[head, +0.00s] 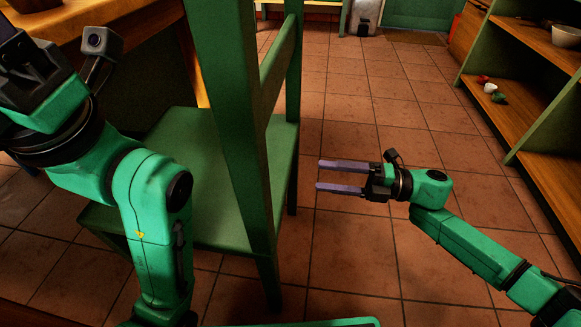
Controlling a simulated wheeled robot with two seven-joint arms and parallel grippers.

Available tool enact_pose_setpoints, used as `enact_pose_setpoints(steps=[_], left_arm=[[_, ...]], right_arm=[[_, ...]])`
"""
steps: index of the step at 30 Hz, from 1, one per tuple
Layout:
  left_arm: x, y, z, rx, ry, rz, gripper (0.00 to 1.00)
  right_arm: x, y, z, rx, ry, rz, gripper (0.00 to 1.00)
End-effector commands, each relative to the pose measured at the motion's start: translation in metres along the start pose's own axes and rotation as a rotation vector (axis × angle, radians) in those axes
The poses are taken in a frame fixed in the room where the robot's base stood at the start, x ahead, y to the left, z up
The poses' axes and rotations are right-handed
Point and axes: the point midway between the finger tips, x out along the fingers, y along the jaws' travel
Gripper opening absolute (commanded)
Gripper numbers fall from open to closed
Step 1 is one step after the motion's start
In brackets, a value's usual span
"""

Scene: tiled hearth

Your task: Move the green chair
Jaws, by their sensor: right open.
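The green chair (190,165) stands upright on the tiled floor, left of centre in the head view, with its backrest nearest the middle. My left arm crosses in front of its seat and hides part of it. My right gripper (320,175) is open and empty, its two fingers pointing left toward the chair's back, with a gap between the fingertips and the chair. My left gripper (18,50) is at the upper left edge, partly cut off, and its fingers do not show clearly.
A wooden table (110,18) stands at the upper left, close behind the chair. A green and wood shelf unit (545,125) with small items and a bowl (566,37) lines the right. A bin (363,17) stands at the back. Tiled floor (400,80) is clear between.

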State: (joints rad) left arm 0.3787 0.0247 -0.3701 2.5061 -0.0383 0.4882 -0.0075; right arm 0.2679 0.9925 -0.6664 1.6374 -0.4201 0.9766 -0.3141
Motion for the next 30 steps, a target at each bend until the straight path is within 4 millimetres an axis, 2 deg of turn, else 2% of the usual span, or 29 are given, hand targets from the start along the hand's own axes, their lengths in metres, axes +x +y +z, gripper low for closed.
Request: enact_pose_setpoints(steps=[3, 6, 9, 13, 20, 24, 26, 30], left_arm=[[0.000, 0.000, 0.002, -0.003, -0.007, -0.003, 0.55], [-0.001, 0.000, 0.004, -0.005, -0.013, -0.005, 0.55], [-0.002, 0.000, 0.005, -0.007, -0.017, -0.007, 0.55], [-0.003, 0.000, 0.005, -0.008, -0.017, -0.008, 0.55], [-0.003, 0.000, 0.004, -0.008, -0.016, -0.008, 0.55], [-0.003, 0.001, 0.004, -0.008, -0.016, -0.008, 0.55], [-0.003, 0.001, 0.004, -0.008, -0.016, -0.008, 0.55], [-0.004, 0.001, 0.004, -0.009, -0.017, -0.008, 0.55]], right_arm=[[0.038, 0.004, 0.000, -0.002, 0.002, 0.006, 0.75], [0.066, 0.003, 0.000, -0.001, 0.002, 0.006, 0.75], [0.085, 0.002, 0.000, 0.000, 0.000, 0.003, 0.75], [0.097, 0.001, 0.000, 0.000, 0.000, 0.001, 0.75], [0.098, 0.000, 0.000, 0.001, -0.001, 0.000, 0.75], [0.098, 0.000, 0.000, 0.001, -0.001, 0.000, 0.21], [0.098, 0.000, 0.000, 0.001, -0.001, 0.000, 0.00], [0.097, -0.001, 0.000, 0.001, -0.001, -0.001, 0.00]])
